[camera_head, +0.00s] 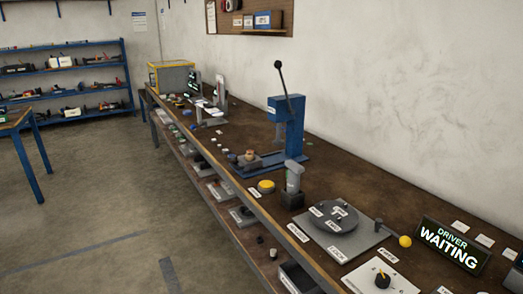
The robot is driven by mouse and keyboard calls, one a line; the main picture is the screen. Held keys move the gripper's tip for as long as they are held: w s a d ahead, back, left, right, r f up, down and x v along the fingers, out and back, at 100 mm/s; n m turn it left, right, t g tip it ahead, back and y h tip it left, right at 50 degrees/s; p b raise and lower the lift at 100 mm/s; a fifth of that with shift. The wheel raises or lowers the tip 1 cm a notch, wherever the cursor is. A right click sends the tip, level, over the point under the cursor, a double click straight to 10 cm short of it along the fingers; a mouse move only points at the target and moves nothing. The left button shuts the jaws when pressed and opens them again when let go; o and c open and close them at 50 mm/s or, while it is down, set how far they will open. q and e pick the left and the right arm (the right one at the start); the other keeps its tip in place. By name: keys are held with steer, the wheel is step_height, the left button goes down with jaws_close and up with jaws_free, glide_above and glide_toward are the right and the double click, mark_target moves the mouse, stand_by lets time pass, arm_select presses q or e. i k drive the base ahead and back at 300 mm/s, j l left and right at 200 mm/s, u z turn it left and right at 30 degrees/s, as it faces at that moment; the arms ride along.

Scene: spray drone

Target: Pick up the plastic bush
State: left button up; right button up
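I cannot tell for certain which thing is the plastic bush. Several small pale parts (213,139) lie along the front edge of the long workbench (440,240), left of a blue lever press (295,130). A small brown-orange part (249,154) sits on a grey block at the foot of the press. All are too small to make out well. Neither of my grippers is in view.
A blue rack (70,80) stands far left. The floor before the bench is clear.

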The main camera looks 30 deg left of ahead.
mark_target(250, 156)
steer(key=i+j, duration=0.1)
steer(key=j, duration=0.6)
steer(key=i+j+z, duration=0.1)
steer(key=j, duration=0.65)
steer(key=i+j, duration=0.1)
steer(key=j, duration=0.6)
steer(key=i+j+z, duration=0.1)
steer(key=j, duration=0.65)
